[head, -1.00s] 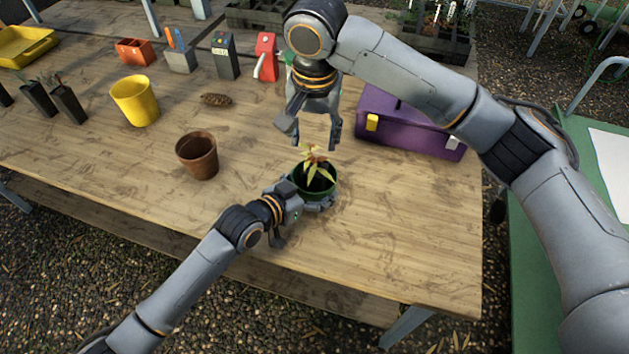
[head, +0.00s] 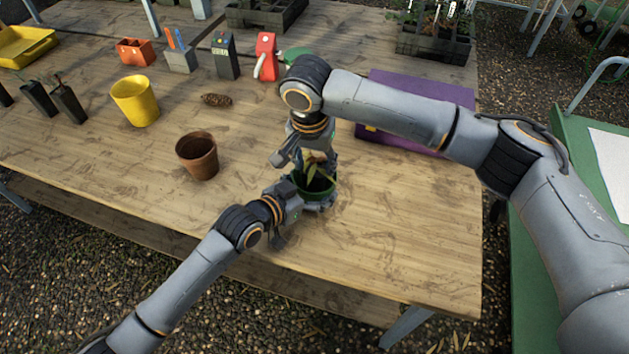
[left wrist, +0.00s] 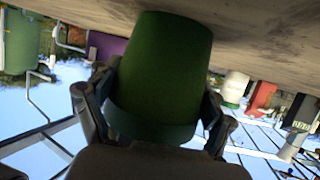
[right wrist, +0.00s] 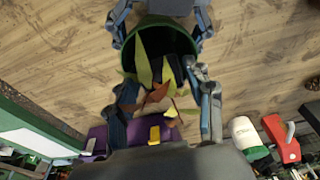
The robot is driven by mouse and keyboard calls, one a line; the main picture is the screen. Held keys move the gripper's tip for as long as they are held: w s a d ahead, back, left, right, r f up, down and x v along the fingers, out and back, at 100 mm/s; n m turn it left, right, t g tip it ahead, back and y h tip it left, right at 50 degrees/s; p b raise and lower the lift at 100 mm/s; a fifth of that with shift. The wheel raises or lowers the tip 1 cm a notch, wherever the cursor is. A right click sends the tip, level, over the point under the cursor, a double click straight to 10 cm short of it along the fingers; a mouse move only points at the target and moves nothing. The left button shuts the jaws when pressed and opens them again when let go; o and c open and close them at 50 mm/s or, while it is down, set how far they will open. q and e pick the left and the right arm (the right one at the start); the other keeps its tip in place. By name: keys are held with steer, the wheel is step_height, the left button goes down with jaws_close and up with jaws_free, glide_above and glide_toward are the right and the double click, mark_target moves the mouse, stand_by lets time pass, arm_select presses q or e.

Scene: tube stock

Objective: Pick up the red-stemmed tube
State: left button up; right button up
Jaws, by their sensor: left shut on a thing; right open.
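A dark green pot (head: 317,190) holds a leafy plant (head: 313,172) with yellow-green and reddish leaves. My left gripper (head: 312,203) is shut on this pot near the table; the pot fills the middle of the left wrist view (left wrist: 160,75). My right gripper (head: 308,160) is open above the pot, its fingers on either side of the plant, which shows between them in the right wrist view (right wrist: 155,95). I cannot tell whether they touch it. Black tubes (head: 68,103) with seedlings stand at the far left; their stem colour is too small to tell.
A brown empty pot (head: 197,157), yellow pot (head: 134,101) and pine cone (head: 216,100) stand left of the grippers. A purple box (head: 415,92) is behind my right arm. A red spray-type item (head: 265,55) stands at the back. The front right table is clear.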

arm_select(q)
steer(key=shift+f, duration=0.1)
arm_select(e)
steer(key=shift+w+f, duration=0.2)
steer(key=shift+f, duration=0.75)
steer(key=shift+c, duration=0.2)
jaws_close()
step_height(320, 180, up, 10)
steer(key=shift+r, duration=0.1)
arm_select(q)
steer(key=o, duration=1)
steer(key=shift+o, duration=0.2)
